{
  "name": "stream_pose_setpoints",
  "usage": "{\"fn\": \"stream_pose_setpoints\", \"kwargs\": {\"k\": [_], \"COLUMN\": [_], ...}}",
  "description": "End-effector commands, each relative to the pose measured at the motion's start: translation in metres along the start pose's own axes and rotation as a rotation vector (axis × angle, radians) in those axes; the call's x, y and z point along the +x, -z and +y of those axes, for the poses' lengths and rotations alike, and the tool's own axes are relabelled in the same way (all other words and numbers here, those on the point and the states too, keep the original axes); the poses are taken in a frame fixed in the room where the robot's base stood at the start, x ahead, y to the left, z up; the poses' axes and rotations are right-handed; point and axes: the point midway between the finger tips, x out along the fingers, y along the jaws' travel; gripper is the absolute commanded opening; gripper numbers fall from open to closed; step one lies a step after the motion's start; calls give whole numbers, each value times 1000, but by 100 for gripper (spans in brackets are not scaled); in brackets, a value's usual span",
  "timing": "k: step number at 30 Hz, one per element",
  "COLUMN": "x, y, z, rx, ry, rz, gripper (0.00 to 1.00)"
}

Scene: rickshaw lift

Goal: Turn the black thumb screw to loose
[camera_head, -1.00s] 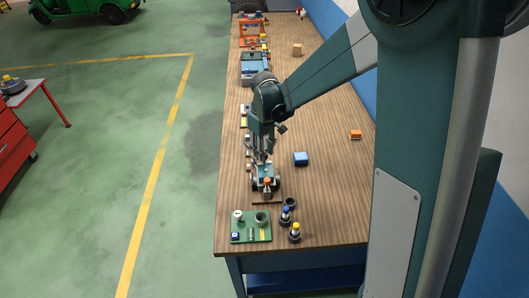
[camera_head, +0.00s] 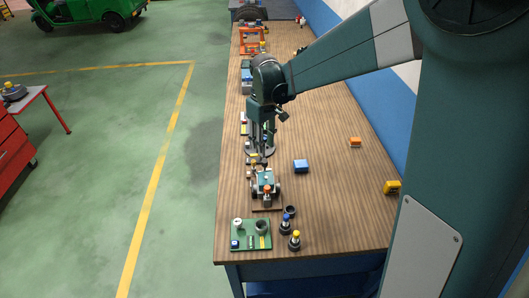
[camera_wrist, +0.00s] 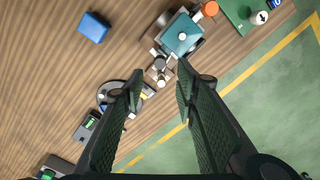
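My gripper (camera_head: 262,150) points down over the bench. In the wrist view its two dark fingers (camera_wrist: 160,76) are apart with nothing held. Beyond the fingertips is a small teal fixture (camera_wrist: 182,35) on a dark base; its small pale round-topped parts (camera_wrist: 160,64) show between the tips. The same fixture (camera_head: 264,182) stands just in front of the gripper in the head view, with an orange knob (camera_wrist: 210,8) at its end. I cannot pick out the black thumb screw for certain. A grey round disc (camera_wrist: 108,96) lies partly behind the left finger.
A blue block (camera_wrist: 93,27) and an orange block (camera_head: 355,142) lie right of the gripper in the head view. A green board (camera_head: 250,232) and two dark knobbed pieces (camera_head: 294,241) stand at the near end. The middle right of the bench (camera_head: 330,200) is clear.

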Motion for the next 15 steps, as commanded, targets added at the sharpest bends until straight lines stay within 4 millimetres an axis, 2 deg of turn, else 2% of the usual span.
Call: {"fn": "stream_pose_setpoints", "kwargs": {"k": [6,15], "x": [-26,-37], "y": [0,0], "z": [0,0], "rx": [0,0], "ry": [0,0], "rz": [0,0], "gripper": [30,30]}}
